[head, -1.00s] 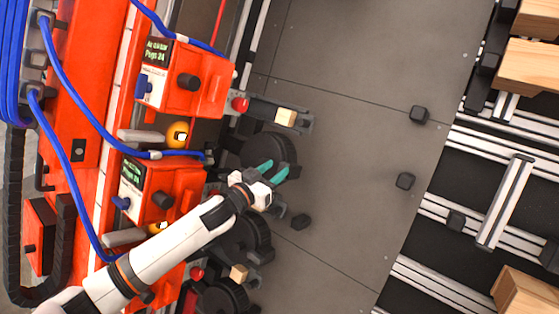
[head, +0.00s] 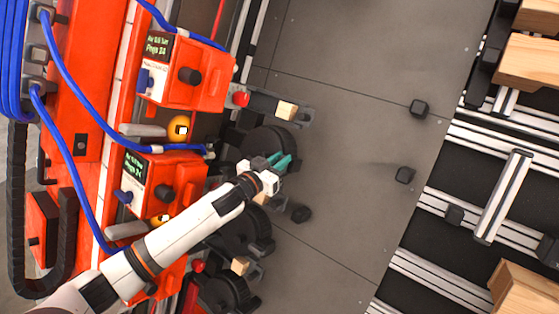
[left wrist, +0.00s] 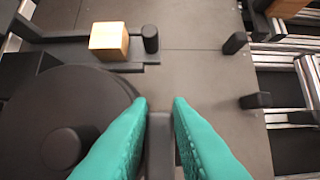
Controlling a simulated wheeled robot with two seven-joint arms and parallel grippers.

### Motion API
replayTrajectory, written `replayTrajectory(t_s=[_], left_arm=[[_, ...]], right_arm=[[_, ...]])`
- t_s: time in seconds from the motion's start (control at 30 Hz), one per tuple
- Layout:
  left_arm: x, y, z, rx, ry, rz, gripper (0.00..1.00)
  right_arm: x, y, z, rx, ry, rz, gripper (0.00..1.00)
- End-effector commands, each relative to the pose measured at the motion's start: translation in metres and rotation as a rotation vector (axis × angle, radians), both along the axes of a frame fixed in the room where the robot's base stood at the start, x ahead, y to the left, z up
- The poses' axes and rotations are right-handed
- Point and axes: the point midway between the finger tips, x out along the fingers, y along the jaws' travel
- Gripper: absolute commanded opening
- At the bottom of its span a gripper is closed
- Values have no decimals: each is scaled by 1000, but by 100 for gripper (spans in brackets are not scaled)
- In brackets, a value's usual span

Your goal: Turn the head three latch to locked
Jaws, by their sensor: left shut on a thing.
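My left gripper (head: 282,162) has teal fingers and reaches in from the lower left, over the edge of a black round wheel (head: 265,141). In the left wrist view the fingers (left wrist: 160,105) are shut on a dark grey upright bar, the latch handle (left wrist: 160,145). The fingers and wrist hide most of the latch in the head view. Orange heads with small displays stand on the left: an upper one (head: 205,75) and a middle one (head: 182,174). A lower one is partly covered by my left arm. I cannot read which is head three. My right gripper is not in view.
A wooden block (left wrist: 109,41) sits on a dark bracket close to the wheel. Blue cables (head: 88,120) loop over the heads. Black pegs (head: 418,109) stand on the grey plate (head: 350,60), which is otherwise clear. Rails and wooden blocks (head: 540,65) lie at the right.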

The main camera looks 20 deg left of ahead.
Motion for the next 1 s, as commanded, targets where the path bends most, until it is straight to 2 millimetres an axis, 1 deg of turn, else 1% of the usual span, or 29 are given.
replayTrajectory(t_s=[0.17, 0.37, 1.0], left_arm=[[0, 0, 0, 29, -10, -15, 0], [0, -1, 0, 119, -42, -64, 0], [-4, -6, -2, 610, -221, -338, 0]], right_arm=[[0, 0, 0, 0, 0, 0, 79], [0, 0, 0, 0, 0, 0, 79], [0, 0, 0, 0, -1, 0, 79]])
